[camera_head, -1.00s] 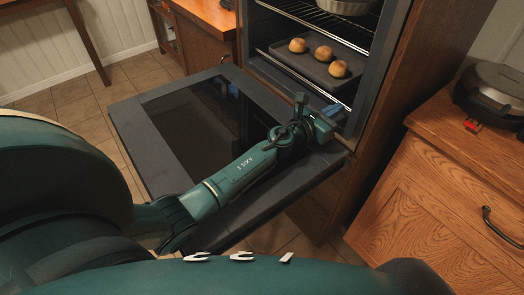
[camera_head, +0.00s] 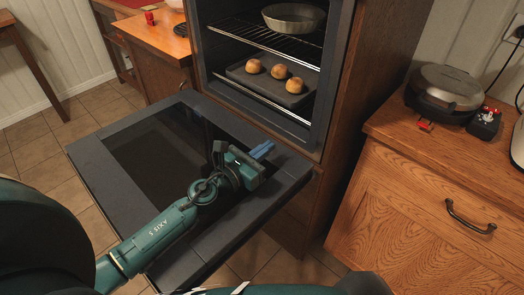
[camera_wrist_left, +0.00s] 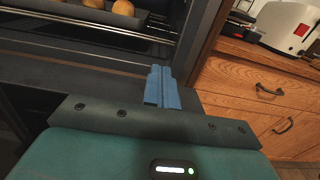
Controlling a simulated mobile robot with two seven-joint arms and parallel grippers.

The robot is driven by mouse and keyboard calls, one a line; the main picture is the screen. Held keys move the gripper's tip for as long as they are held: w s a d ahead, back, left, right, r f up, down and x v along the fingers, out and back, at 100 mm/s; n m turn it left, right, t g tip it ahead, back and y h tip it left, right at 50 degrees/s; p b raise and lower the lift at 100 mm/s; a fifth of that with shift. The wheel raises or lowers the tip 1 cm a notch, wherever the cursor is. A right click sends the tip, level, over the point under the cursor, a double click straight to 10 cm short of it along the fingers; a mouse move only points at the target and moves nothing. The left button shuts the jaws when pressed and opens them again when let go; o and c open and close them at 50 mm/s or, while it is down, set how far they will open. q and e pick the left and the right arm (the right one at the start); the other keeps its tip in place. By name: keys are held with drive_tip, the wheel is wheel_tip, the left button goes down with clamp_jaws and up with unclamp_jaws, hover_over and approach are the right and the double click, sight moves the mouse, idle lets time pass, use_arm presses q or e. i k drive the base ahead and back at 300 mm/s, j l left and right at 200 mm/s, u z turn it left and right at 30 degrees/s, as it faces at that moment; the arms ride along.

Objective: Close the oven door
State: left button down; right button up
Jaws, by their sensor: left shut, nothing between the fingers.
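The oven door (camera_head: 115,178) is hinged down, lying open and roughly level in front of the oven (camera_head: 336,70). It has a grey frame and a dark glass panel. My left gripper (camera_head: 263,149) is over the door's inner side, close to the oven opening. Its blue fingers are shut with nothing between them, and they also show in the left wrist view (camera_wrist_left: 162,88), pointing toward the oven. I cannot tell whether the gripper touches the door. My right gripper is not in view.
Inside the oven, a tray (camera_head: 258,84) holds three buns, and a round pan (camera_head: 293,17) sits on the rack above. A wooden counter (camera_head: 390,120) with a waffle iron (camera_head: 445,90) stands to the right. Tiled floor (camera_head: 45,150) is free at the left.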

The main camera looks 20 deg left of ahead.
sight(135, 166)
drive_tip(key=k+l, duration=0.1)
drive_tip(key=l, duration=0.3)
drive_tip(key=k+l, duration=0.1)
drive_tip(key=l, duration=0.3)
drive_tip(key=k+l, duration=0.1)
drive_tip(key=l, duration=0.25)
